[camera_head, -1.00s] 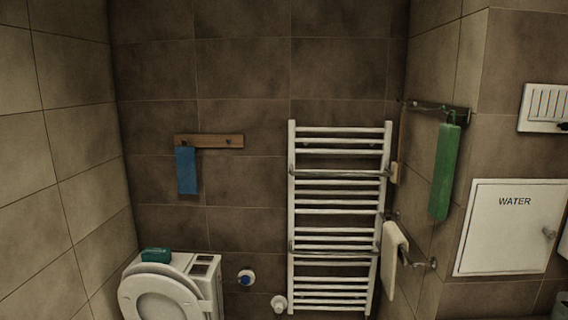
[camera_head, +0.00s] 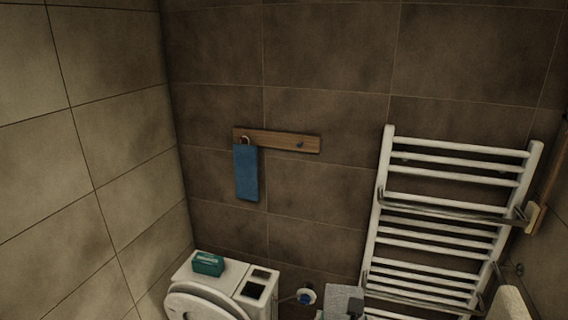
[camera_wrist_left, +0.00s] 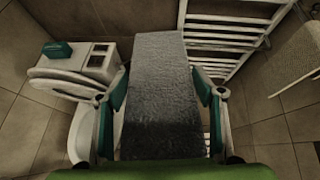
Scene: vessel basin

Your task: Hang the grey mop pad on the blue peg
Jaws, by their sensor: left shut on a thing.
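The grey mop pad (camera_wrist_left: 155,100) hangs between the two fingers of my left gripper (camera_wrist_left: 160,88) in the left wrist view, and the gripper is shut on it. The pad's top also shows at the lower edge of the head view (camera_head: 340,298), well below the pegs and to their right. The blue peg (camera_head: 300,145) is on the right part of a wooden rail (camera_head: 275,140) on the back wall. It is bare and apart from the pad. My right gripper is not in view.
A blue cloth (camera_head: 246,175) hangs from the rail's left peg. A white towel radiator (camera_head: 450,205) stands to the right. A toilet (camera_head: 205,300) with a teal box (camera_head: 208,263) on top is below left. The wall around the blue peg is clear.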

